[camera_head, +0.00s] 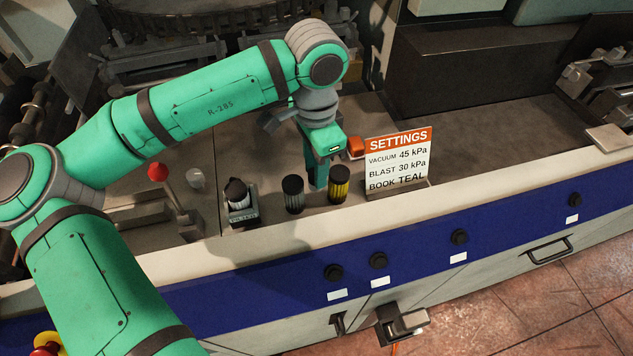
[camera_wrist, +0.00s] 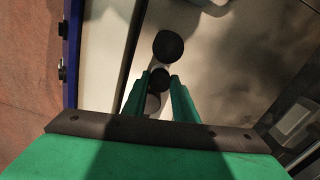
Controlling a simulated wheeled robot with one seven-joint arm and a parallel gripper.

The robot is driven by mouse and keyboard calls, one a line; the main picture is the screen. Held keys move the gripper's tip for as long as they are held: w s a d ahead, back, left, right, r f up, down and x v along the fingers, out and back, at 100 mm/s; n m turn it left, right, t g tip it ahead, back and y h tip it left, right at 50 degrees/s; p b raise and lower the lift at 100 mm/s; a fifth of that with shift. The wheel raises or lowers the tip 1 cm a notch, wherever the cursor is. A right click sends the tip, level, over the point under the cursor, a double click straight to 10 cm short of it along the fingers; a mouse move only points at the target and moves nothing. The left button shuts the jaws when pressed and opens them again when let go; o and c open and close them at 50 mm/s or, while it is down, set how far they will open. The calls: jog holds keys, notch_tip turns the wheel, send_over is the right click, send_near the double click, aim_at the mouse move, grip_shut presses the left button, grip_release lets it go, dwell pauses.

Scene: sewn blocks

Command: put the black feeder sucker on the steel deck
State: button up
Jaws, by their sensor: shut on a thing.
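My gripper (camera_head: 318,182) points down over the steel deck (camera_head: 255,150), between a grey-striped jar (camera_head: 293,195) and a yellow-striped jar (camera_head: 339,186), both dark-topped. In the wrist view my gripper (camera_wrist: 163,85) is shut on a small round dark thing (camera_wrist: 160,79), apparently the black feeder sucker. In the head view the fingers hide it. A larger dark round top (camera_wrist: 168,46) stands just past the fingertips. I cannot tell whether the sucker touches the deck.
A black-topped piece on a small labelled stand (camera_head: 241,212) is left of the jars. A settings sign (camera_head: 398,160) and an orange-red block (camera_head: 356,147) are to the right. A red-knobbed lever (camera_head: 158,172) stands at left. The deck's pale front edge (camera_head: 300,238) runs along the front.

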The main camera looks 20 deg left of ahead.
jog(key=shift+s+a+f, duration=0.1)
jog(key=shift+f, duration=0.6)
jog(key=shift+s+a+f, duration=0.1)
jog(key=shift+f, duration=2.05)
jog(key=shift+w+d+f, duration=0.1)
jog(key=o, duration=1)
jog(key=shift+o, duration=0.2)
notch_tip(320, 180, up, 12)
jog(key=shift+r, duration=0.15)
